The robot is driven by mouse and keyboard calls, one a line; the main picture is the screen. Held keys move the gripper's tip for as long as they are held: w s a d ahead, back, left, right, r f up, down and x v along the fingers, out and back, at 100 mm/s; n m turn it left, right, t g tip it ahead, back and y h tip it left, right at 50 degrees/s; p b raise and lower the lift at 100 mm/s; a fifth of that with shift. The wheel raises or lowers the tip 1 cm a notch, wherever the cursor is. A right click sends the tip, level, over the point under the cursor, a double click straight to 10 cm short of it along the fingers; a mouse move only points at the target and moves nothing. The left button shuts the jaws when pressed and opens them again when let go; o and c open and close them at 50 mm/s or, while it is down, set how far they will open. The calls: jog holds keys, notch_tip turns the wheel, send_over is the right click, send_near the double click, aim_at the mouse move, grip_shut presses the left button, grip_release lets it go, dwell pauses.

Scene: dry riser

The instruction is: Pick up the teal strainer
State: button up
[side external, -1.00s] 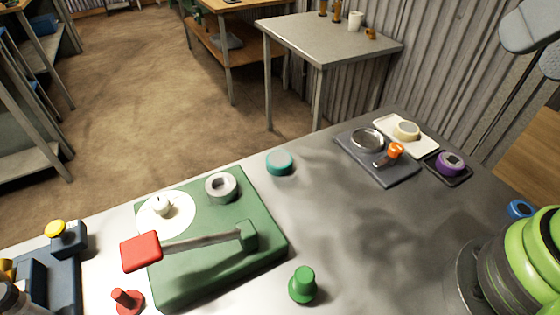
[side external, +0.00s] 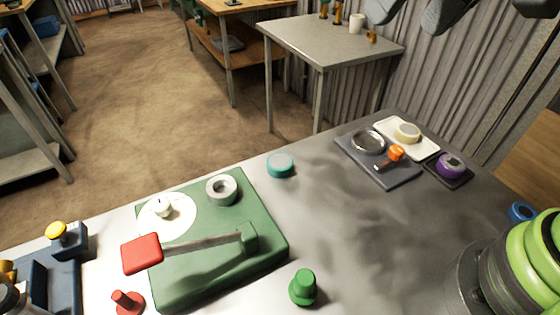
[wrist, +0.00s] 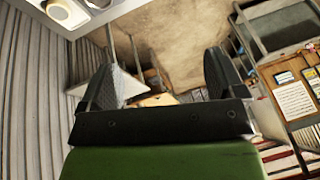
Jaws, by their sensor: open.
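The teal strainer (side external: 280,164) is a small round teal piece on the grey table, near its far edge and just right of the green case, in the side external view. Nothing touches it. My gripper (wrist: 163,78) shows in the wrist view with its two dark fingers wide apart and nothing between them. In the side external view only dark parts of it show at the top edge, high above the table and up and right of the strainer. The strainer cannot be made out in the wrist view.
The green case (side external: 190,275) carries a red-ended hammer (side external: 200,243), a grey ring (side external: 222,189) and a white disc (side external: 183,222). A green knob (side external: 303,287) stands in front. Trays (side external: 405,178) with small parts lie at the right. The table's middle is clear.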

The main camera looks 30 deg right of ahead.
jog(key=w+a+f+n+g, duration=0.1)
jog(key=w+a+f, duration=0.2)
jog(key=w+f, duration=0.25)
jog(key=n+g+h, duration=0.2)
jog(key=n, duration=0.1)
send_near(280, 161)
jog(key=f, duration=0.3)
jog(key=shift+w+a+f, duration=0.1)
jog(key=shift+w+f, duration=0.25)
jog(key=shift+y, duration=0.3)
jog(key=shift+w+f, duration=0.15)
jog(key=shift+f, duration=1.35)
jog(key=shift+w+f, duration=0.2)
jog(key=shift+f, duration=1.3)
jog(key=c, duration=1)
jog(key=shift+c, duration=0.2)
